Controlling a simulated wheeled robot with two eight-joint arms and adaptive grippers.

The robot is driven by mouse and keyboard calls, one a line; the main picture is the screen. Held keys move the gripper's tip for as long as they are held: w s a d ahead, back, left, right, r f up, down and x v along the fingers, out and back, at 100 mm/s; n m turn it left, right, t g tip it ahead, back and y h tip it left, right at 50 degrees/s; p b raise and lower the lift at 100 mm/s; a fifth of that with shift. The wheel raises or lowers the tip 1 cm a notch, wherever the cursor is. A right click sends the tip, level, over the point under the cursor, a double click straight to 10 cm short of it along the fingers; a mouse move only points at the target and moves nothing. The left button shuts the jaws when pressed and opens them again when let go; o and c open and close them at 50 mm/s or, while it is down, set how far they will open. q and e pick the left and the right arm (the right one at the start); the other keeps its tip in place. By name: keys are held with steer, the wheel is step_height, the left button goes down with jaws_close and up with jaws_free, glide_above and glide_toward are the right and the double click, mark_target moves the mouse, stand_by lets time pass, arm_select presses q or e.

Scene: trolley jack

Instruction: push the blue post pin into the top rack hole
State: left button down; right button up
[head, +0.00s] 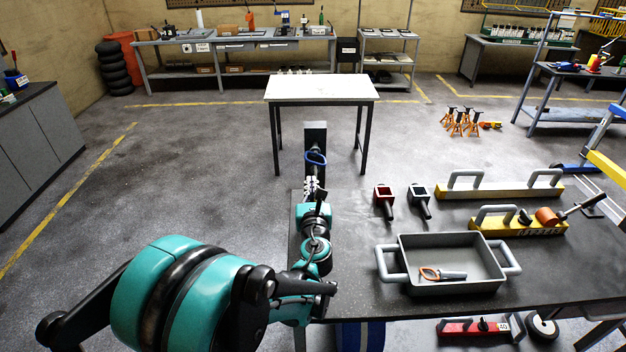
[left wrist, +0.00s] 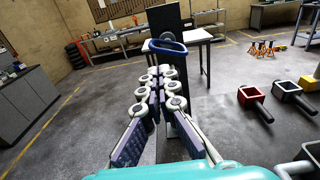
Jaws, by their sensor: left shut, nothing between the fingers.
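The blue post pin (head: 316,158) shows as a blue loop against the front of a dark upright post (head: 316,134) at the far left of the bench. In the left wrist view the blue loop (left wrist: 167,47) stands just beyond my fingertips, in front of the dark post (left wrist: 164,18). The rack hole itself is hidden, and I cannot tell how deep the pin sits. My left gripper (head: 312,186) is shut and empty, just on the near side of the loop. Its closed fingers (left wrist: 159,82) point at the loop; I cannot tell whether they touch it. My right gripper is in neither view.
On the dark bench (head: 350,300) are a grey tray (head: 440,285) with an orange-handled tool, a red holder (head: 384,198), a grey holder (head: 420,197) and two yellow bars with grey handles (head: 500,190). A white-topped table (head: 320,88) stands beyond. Floor left of the bench is clear.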

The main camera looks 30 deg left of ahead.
arm_select(q)
steer(key=w+m, duration=0.1)
steer(key=m, duration=0.1)
glide_toward(315, 151)
steer(key=shift+w+a+f, duration=0.2)
steer(key=shift+a+f, duration=0.35)
steer(key=shift+a, duration=0.2)
steer(key=shift+w+a+t, duration=0.15)
steer(key=shift+w+a, duration=0.25)
steer(key=shift+w, duration=0.25)
steer(key=shift+w+a+t, duration=0.15)
steer(key=shift+w+a, duration=0.25)
steer(key=shift+w, duration=0.25)
stand_by(0.3)
